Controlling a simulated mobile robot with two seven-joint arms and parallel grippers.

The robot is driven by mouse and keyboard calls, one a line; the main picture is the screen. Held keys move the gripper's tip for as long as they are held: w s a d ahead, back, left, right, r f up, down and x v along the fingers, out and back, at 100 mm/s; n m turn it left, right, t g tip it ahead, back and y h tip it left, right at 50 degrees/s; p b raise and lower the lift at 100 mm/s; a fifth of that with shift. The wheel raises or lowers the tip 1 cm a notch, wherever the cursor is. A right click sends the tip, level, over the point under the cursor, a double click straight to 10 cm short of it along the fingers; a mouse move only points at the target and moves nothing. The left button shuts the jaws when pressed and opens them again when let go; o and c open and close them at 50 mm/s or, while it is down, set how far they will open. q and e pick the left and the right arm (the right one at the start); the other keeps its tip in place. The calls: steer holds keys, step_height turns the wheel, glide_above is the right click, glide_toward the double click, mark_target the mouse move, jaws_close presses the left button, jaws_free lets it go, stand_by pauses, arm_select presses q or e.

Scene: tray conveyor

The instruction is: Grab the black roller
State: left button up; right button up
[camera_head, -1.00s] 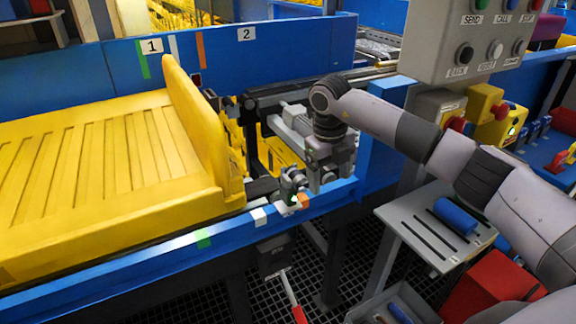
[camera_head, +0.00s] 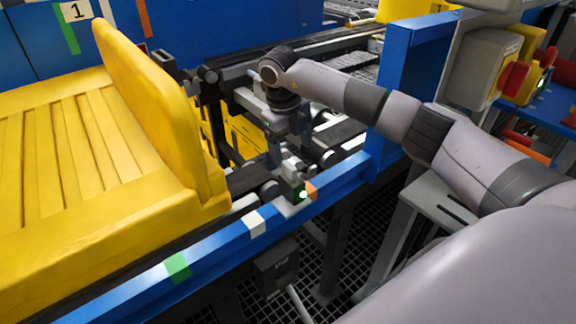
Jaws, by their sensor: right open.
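Dark rollers show in the conveyor gap right of the yellow tray (camera_head: 150,110). One black roller (camera_head: 342,134) lies to the right of my right gripper, and another dark roller end (camera_head: 268,189) shows by the tray's near right corner. I cannot tell which one the task names. My right gripper (camera_head: 279,154) points down over the gap between them, open. Its fingertips are small and partly lost among the conveyor parts, and I see nothing held. My left gripper is not in view.
A blue rail (camera_head: 225,238) with green, white and orange marks runs along the front. A small sensor with a green light (camera_head: 302,194) stands on it, close to my right gripper. A blue post (camera_head: 412,65) and a control box (camera_head: 485,65) stand at right.

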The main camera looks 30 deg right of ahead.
mark_target(291, 159)
steer(key=f, duration=0.4)
steer(key=shift+w+d+f+b, duration=0.2)
steer(key=shift+w+f+b, duration=0.05)
steer(key=shift+w+b, duration=0.1)
steer(key=shift+f, duration=0.3)
steer(key=c, duration=1.4)
steer(key=shift+r, duration=0.2)
